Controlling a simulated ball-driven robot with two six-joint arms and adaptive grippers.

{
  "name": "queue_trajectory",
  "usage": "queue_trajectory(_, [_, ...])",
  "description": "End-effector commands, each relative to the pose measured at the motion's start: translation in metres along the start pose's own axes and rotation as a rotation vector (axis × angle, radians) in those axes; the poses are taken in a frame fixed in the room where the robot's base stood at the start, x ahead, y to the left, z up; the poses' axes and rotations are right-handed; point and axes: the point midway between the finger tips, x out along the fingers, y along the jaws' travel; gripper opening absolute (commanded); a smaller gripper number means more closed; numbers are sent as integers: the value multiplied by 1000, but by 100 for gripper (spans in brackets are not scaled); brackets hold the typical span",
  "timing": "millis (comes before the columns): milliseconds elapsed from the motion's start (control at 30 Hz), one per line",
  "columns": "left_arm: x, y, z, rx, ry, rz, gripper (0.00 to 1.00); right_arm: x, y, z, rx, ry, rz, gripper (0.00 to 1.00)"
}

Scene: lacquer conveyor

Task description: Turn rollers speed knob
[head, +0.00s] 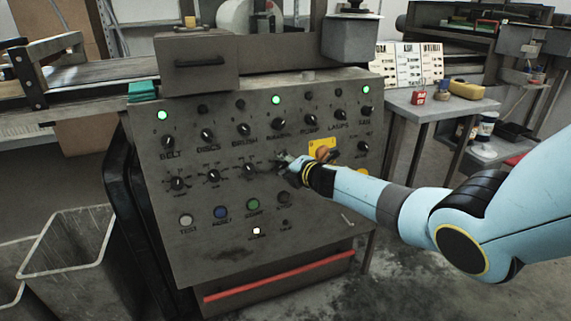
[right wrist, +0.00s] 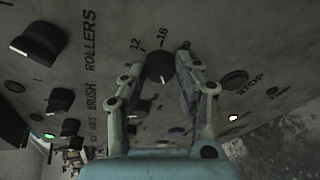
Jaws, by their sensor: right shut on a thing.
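The rollers speed knob (right wrist: 159,66) is a small black dial with a number scale around it, on the grey control panel (head: 235,215). In the right wrist view it sits between the two fingers of my right gripper (right wrist: 162,62), which is shut on it. In the head view my right gripper (head: 284,160) reaches the panel from the right and hides most of this knob. The ROLLERS label (right wrist: 90,45) stands left of it in the wrist view, beside a larger black selector knob (right wrist: 40,42). My left gripper is not in view.
Other dials (head: 213,175) sit left of my gripper, with selector knobs above and coloured push buttons (head: 221,212) below. A yellow plate (head: 321,148) is close to my gripper on the right. Green lamps (head: 276,100) glow along the top. Grey bins (head: 75,240) stand at left.

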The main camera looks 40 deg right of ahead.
Motion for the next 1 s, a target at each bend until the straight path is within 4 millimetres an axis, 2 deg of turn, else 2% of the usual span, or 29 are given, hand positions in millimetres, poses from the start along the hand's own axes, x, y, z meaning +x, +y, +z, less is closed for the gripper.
queue_trajectory(367, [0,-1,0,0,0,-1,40,0,-1,-2,-3,3,-2,0])
queue_trajectory(400, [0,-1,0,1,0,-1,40,0,-1,-2,-3,3,-2,32])
queue_trajectory(567, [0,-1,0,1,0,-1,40,0,-1,-2,-3,2,-2,53])
queue_trajectory(1000, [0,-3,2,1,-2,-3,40,-4,-2,-1,-5,2,-3,54])
